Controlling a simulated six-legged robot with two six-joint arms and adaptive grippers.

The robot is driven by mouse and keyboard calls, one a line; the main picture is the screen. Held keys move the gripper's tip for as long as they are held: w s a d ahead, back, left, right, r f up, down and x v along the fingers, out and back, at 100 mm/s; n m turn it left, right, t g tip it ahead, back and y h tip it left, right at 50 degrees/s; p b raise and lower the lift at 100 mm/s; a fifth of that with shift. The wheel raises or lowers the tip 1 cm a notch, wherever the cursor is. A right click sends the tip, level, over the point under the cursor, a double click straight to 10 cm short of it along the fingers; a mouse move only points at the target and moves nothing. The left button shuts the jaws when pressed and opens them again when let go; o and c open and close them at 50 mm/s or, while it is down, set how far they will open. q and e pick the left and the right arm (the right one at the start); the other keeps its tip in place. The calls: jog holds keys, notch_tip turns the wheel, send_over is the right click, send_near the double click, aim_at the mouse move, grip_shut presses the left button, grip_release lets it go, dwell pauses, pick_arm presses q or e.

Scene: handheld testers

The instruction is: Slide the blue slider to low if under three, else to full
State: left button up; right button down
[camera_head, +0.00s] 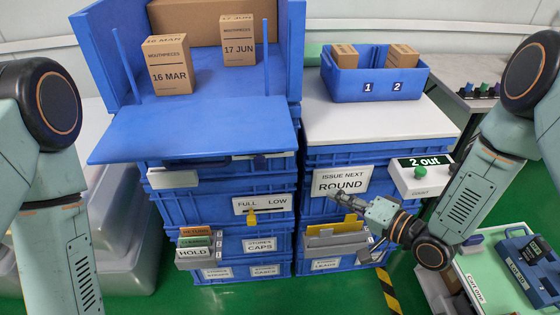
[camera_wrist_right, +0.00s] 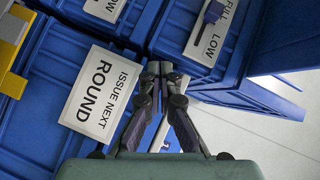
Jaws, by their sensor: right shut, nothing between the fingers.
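The blue slider (camera_wrist_right: 212,12) sits on a white FULL/LOW plate at the top of the right wrist view. In the head view this plate (camera_head: 283,155) is partly hidden under the blue shelf; exactly where the slider sits between FULL and LOW is unclear. A second FULL/LOW plate below it carries a yellow slider (camera_head: 251,217), on the FULL side. The count display (camera_head: 425,161) reads "2 out". My right gripper (camera_head: 318,199) is shut and empty in front of the ISSUE NEXT ROUND sign (camera_head: 342,181); its fingertips meet in the wrist view (camera_wrist_right: 158,70). My left gripper is out of view.
The blue shelf (camera_head: 190,130) juts out above the left crates, with mouthpiece boxes (camera_head: 168,66) on it. Below the sign, a grey tray (camera_head: 333,241) with yellow cards juts out. A HOLD holder (camera_head: 194,252) juts out lower left. A blue bin (camera_head: 376,86) stands on the right stack.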

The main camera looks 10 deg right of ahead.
jog(key=r+m+y, duration=0.1)
jog(key=a+r+m+y, duration=0.1)
jog(key=r, duration=0.1)
jog(key=r+y, duration=0.1)
jog(key=shift+s+a+r+m+t, duration=0.1)
jog(key=shift+a+r+m+t, duration=0.05)
jog(key=shift+a+m+t, duration=0.2)
jog(key=shift+a, duration=0.1)
jog(key=b, duration=0.4)
send_near(260, 160)
jog(key=w+a+f, duration=0.1)
jog(key=w+a, duration=0.1)
jog(key=w, duration=0.3)
jog(key=shift+w+a, duration=0.3)
jog(key=shift+w, duration=0.1)
jog(key=shift+a, duration=0.1)
